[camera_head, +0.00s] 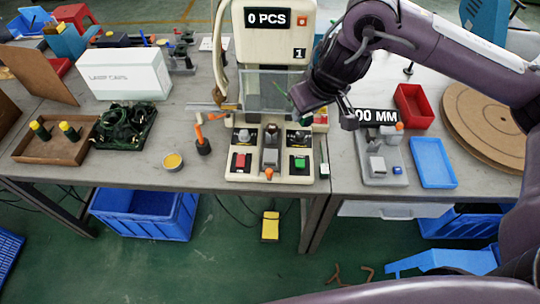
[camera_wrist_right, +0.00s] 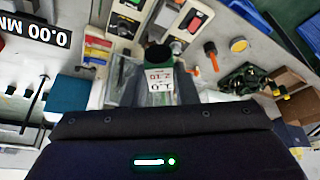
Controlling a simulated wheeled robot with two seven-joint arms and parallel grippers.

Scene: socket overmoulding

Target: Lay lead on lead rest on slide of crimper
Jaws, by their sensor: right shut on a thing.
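The crimper (camera_head: 265,50) is the cream machine with a "0 PCS" display, at the middle back of the table; a clear guard (camera_head: 270,92) covers its work area. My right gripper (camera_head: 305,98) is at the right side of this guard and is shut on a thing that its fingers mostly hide. A thin green strand (camera_head: 281,88) shows just left of the gripper; I cannot tell for sure that it is the held lead. In the right wrist view a dark green piece (camera_wrist_right: 158,54) and a white printed label show beyond the gripper body. The slide and lead rest cannot be made out. My left gripper is not in view.
A tray of coiled dark green leads (camera_head: 126,127), a wooden tray (camera_head: 50,146) and a white box (camera_head: 125,74) stand left. An orange-handled tool (camera_head: 202,135) stands left of the crimper. A gauge (camera_head: 380,160), a red bin (camera_head: 414,106) and a blue tray (camera_head: 433,163) are right.

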